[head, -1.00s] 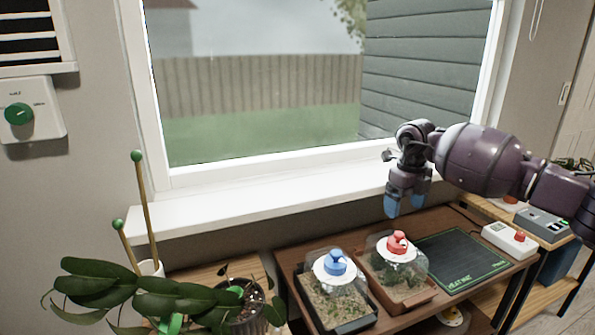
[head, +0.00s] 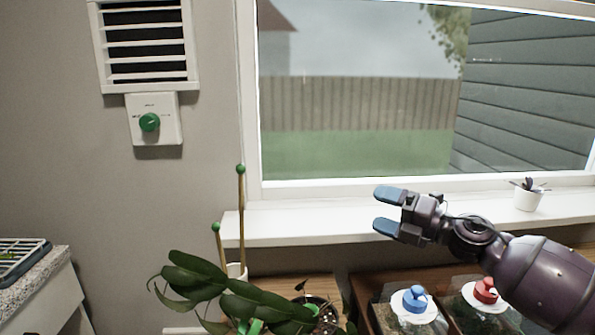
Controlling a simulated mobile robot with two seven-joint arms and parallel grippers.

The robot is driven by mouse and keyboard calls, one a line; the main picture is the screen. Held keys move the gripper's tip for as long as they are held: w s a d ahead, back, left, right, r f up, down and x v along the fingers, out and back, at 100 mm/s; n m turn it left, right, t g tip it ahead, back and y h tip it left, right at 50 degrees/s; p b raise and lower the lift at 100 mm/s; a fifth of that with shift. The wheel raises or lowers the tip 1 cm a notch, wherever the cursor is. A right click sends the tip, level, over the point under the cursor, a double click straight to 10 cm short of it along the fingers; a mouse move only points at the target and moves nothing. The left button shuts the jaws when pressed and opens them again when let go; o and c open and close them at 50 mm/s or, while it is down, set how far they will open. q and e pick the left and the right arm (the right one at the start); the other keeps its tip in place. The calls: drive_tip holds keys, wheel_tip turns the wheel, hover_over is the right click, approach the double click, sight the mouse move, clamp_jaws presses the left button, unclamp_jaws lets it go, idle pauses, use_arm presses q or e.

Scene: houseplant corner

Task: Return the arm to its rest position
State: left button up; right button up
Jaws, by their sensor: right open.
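My right gripper (head: 386,209) is open and empty. It points left in front of the white window sill, and my right arm comes in from the lower right. The gripper is above and apart from the two covered trays, one with a blue knob (head: 415,293) and one with a red knob (head: 486,289). My arm hides part of the red-knobbed one. My left gripper does not show.
A leafy plant (head: 195,281) with green-tipped stakes (head: 241,205) stands left of the gripper. A small white pot (head: 528,198) sits on the sill (head: 300,224). A vent (head: 147,45) and a green dial (head: 149,122) are on the wall.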

drive_tip(key=s+d+f+m+t+h+p, duration=0.1)
drive_tip(key=s+d+f+m+t+h, duration=0.3)
drive_tip(key=s+f+m, duration=0.65)
drive_tip(key=s+d+f+m+t+h+p, duration=0.15)
drive_tip(key=s+f+m+h, duration=0.5)
drive_tip(key=m, duration=0.65)
use_arm(q)
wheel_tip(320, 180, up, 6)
drive_tip(key=p, duration=0.3)
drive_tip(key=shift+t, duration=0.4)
use_arm(e)
drive_tip(key=s+d+f+m+g+h, duration=0.1)
drive_tip(key=s+f+m, duration=0.1)
drive_tip(key=s+f, duration=0.3)
drive_tip(key=s+d+f+m+g+h, duration=0.1)
drive_tip(key=s+f, duration=0.4)
drive_tip(key=s, duration=0.6)
drive_tip(key=s+d+f+m+g+h, duration=0.2)
drive_tip(key=s+f+m, duration=0.3)
drive_tip(key=s, duration=0.4)
drive_tip(key=shift+f+g+h, duration=0.45)
drive_tip(key=shift+f, duration=0.05)
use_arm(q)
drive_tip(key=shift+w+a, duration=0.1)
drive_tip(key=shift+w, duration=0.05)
